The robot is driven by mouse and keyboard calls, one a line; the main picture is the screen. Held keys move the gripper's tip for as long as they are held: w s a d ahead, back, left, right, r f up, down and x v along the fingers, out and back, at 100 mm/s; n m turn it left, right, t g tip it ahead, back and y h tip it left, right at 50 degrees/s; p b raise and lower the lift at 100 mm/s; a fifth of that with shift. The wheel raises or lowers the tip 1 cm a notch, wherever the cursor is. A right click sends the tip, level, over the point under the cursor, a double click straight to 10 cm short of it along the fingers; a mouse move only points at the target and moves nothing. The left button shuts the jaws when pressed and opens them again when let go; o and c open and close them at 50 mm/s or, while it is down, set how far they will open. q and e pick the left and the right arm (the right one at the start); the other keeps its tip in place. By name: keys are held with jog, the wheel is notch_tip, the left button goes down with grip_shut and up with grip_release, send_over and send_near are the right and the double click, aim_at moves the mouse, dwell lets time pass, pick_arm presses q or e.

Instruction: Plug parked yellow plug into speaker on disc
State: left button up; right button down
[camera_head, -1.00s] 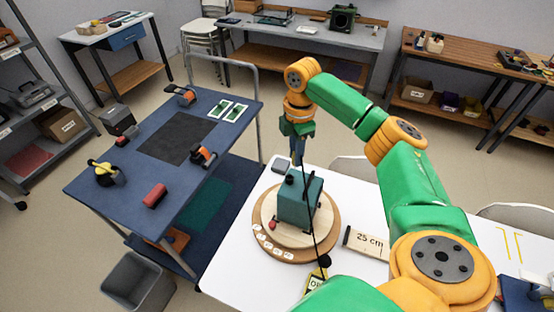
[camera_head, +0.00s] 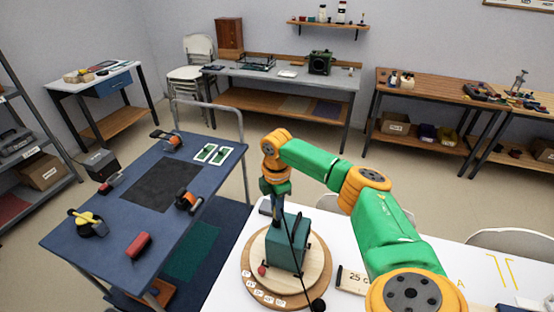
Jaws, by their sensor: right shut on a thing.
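The teal box-shaped speaker (camera_head: 287,243) stands on a round wooden disc (camera_head: 318,270) on the white table. My right gripper (camera_head: 279,206) points down close behind the speaker's upper left edge, as seen here. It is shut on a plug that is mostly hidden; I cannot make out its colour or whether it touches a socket. A thin black cable (camera_head: 291,258) runs from near the gripper down across the speaker to a black round piece (camera_head: 318,305) at the disc's front edge. My left gripper is out of view.
The white table (camera_head: 345,240) has a "25 cm" block (camera_head: 352,281) right of the disc. A blue cart (camera_head: 95,265) at the left carries a red block (camera_head: 138,245), a black-yellow item (camera_head: 88,223) and clamp-like tools. Benches line the back wall.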

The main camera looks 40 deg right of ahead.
jog(key=shift+f, duration=0.6)
dwell(0.7)
jog(key=c, duration=0.7)
grip_release()
notch_tip(320, 180, up, 6)
jog(key=shift+r+b, duration=0.15)
jog(key=shift+b, duration=0.9)
jog(key=shift+r, duration=0.45)
jog(key=shift+f, duration=0.1)
